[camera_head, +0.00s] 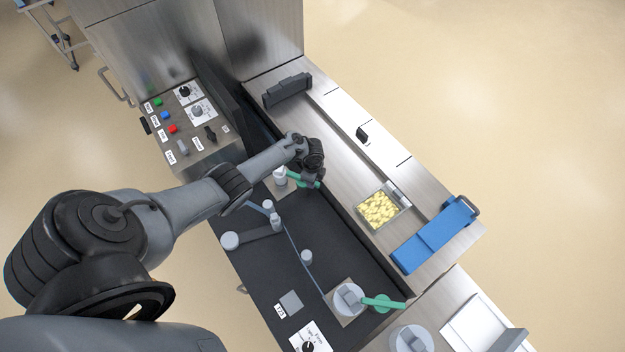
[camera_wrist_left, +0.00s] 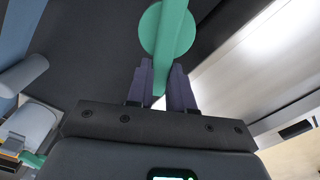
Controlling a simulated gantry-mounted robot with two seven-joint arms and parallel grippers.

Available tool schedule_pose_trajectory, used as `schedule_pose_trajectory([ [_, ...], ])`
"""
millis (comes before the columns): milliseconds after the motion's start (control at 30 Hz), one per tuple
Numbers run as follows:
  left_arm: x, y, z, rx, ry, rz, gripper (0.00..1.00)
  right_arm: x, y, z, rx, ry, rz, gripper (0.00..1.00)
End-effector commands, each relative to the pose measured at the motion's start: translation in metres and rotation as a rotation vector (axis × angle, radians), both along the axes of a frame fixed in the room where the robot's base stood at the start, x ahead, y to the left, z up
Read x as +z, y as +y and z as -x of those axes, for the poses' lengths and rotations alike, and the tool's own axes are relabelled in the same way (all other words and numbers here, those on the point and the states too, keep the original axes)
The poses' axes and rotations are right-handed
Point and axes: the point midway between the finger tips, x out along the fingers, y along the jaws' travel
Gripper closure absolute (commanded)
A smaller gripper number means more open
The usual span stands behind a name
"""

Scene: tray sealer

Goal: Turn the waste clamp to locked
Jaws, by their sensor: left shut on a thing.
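A green clamp lever (camera_head: 319,186) sits at the far end of the black machine bed, beside a white knob (camera_head: 280,173). My left gripper (camera_head: 305,181) reaches over it from the left and covers part of it. In the left wrist view, the lever (camera_wrist_left: 168,45) has a round green disc, and its bar runs between the two dark fingers of my left gripper (camera_wrist_left: 162,88), which is shut on it. A second green lever (camera_head: 384,302) sits on a round grey hub at the near end. I cannot tell any lock marking. My right gripper is not in view.
A control panel (camera_head: 187,123) with buttons and knobs stands left of the bed. A clear tray of yellow pieces (camera_head: 379,208) and a blue plate (camera_head: 434,236) lie on the steel ledge at right. Grey rollers and posts (camera_head: 230,240) rise from the black bed.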

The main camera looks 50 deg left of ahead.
Motion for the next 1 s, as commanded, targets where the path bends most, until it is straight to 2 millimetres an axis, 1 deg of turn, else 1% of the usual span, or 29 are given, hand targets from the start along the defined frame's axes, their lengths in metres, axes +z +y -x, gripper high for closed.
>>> schedule_pose_trajectory([
  [33, -0.004, 0.002, 0.004, 0.000, 0.006, -0.002, 0.77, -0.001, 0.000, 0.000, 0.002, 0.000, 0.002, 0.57],
  [100, -0.004, 0.002, 0.004, 0.000, 0.006, -0.002, 0.67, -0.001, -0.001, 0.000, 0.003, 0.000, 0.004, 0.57],
  [200, -0.003, 0.001, 0.003, 0.000, 0.005, -0.002, 0.53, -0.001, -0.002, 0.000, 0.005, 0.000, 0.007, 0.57],
  [467, -0.001, 0.001, 0.001, 0.000, 0.003, -0.001, 0.53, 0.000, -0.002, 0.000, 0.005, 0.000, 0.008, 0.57],
  [567, 0.003, 0.001, 0.001, 0.001, 0.002, -0.001, 0.53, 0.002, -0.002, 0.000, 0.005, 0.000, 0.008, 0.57],
  [667, 0.013, 0.001, 0.001, 0.000, 0.002, -0.001, 0.53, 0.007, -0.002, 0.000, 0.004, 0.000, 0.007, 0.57],
  [767, 0.028, 0.001, 0.001, 0.000, 0.001, -0.002, 0.53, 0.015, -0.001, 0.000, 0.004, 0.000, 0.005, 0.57],
  [1000, 0.070, 0.001, 0.001, 0.000, 0.001, -0.002, 0.53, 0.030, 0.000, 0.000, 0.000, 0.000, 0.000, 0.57],
])
